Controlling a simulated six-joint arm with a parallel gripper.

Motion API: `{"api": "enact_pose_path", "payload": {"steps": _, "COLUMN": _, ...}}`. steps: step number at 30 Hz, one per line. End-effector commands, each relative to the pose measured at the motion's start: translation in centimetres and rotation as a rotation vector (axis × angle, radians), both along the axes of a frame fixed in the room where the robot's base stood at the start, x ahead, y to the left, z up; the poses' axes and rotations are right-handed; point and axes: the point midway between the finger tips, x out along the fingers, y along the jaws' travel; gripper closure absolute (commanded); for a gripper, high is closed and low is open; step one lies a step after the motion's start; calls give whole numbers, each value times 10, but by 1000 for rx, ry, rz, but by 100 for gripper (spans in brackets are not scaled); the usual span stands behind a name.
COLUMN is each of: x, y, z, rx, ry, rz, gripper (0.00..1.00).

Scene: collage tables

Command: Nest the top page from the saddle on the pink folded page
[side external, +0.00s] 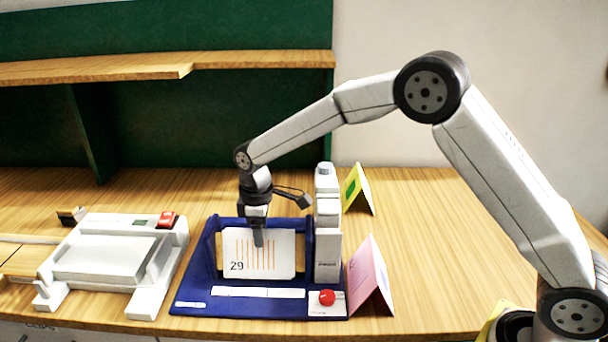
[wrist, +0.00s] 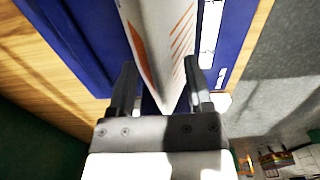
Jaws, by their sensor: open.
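A white folded page (side external: 262,262) marked "29" with orange stripes hangs over the saddle in a blue stand (side external: 190,290). In the wrist view the page (wrist: 158,40) lies between my fingers, with gaps visible on both sides. My gripper (side external: 258,238) is at the page's upper edge, pointing down, and is open; its fingers also show in the wrist view (wrist: 158,75). The page hides most of the saddle, and I cannot tell how many pages lie on it. The pink folded page (side external: 368,280) stands like a tent on the table, right of the blue stand.
A white upright unit (side external: 327,240) stands at the stand's right side, near a red button (side external: 327,297). A yellow folded page (side external: 357,190) stands behind. A white tray device (side external: 110,255) is at left. The wooden table (side external: 430,260) is clear right of the pink page.

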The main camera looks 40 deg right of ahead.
Motion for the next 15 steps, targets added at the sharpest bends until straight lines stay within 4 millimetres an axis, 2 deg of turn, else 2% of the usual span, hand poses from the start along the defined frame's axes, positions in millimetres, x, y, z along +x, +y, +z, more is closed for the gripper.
{"api": "enact_pose_path", "payload": {"steps": 4, "x": 0, "y": 0, "z": 0, "rx": 0, "ry": 0, "rz": 0, "gripper": 35}}
{"api": "enact_pose_path", "payload": {"steps": 5, "x": 0, "y": 0, "z": 0, "rx": 0, "ry": 0, "rz": 0, "gripper": 42}}
{"api": "enact_pose_path", "payload": {"steps": 9, "x": 0, "y": 0, "z": 0, "rx": 0, "ry": 0, "rz": 0, "gripper": 86}}
{"api": "enact_pose_path", "payload": {"steps": 10, "x": 0, "y": 0, "z": 0, "rx": 0, "ry": 0, "rz": 0, "gripper": 89}}
{"api": "enact_pose_path", "payload": {"steps": 15, "x": 0, "y": 0, "z": 0, "rx": 0, "ry": 0, "rz": 0, "gripper": 89}}
